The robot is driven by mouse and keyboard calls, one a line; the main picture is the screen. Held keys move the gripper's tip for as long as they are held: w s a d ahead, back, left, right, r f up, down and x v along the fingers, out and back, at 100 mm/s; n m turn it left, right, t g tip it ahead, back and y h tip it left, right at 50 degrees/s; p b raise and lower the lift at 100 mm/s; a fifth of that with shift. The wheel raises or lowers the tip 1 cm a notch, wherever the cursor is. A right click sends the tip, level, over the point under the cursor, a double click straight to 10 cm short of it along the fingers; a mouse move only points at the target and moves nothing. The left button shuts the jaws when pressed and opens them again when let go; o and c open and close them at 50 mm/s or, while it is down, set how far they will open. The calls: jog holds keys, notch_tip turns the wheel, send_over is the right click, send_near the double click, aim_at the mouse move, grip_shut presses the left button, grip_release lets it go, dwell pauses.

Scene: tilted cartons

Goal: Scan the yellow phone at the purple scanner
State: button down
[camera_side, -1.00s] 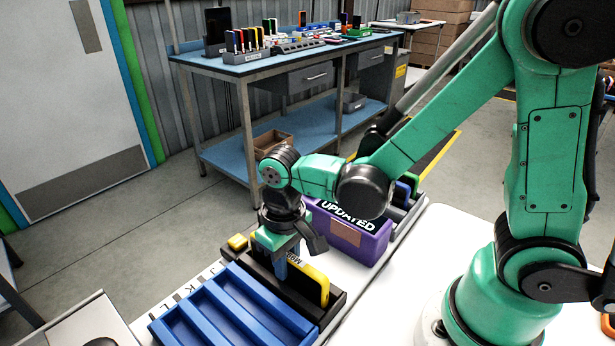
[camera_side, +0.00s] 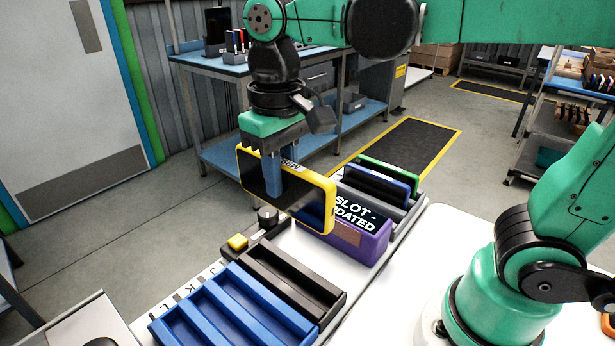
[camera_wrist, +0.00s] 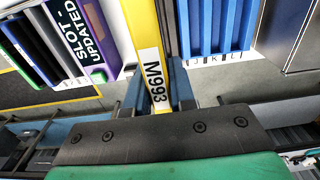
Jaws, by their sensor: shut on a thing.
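The yellow phone (camera_side: 317,204) has a yellow frame and a dark screen. In the wrist view the phone's yellow edge (camera_wrist: 144,38) carries the label "M993" between my fingers. The purple scanner (camera_side: 372,245) stands just right of and behind the phone, apart from it. Its dark display reads "SLOT - UPDATED", partly hidden in the side view by the phone. The scanner also shows in the wrist view (camera_wrist: 98,76).
A black slotted holder (camera_side: 318,290) and a blue slotted rack (camera_side: 215,318) stand in front on the white table. Phones with green (camera_side: 389,170) and blue edges stand in a grey rack behind the scanner.

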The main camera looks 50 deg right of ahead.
notch_tip(320, 180, up, 4)
jog(key=shift+f, duration=0.25)
jog(key=shift+d, duration=0.15)
jog(key=shift+d+f, duration=1.1)
jog(key=shift+f, duration=1.9)
jog(key=shift+d+f, duration=1.1)
jog(key=shift+f, duration=1.9)
jog(key=shift+d+f, duration=1.1)
jog(key=shift+f, duration=1.9)
notch_tip(320, 180, up, 6)
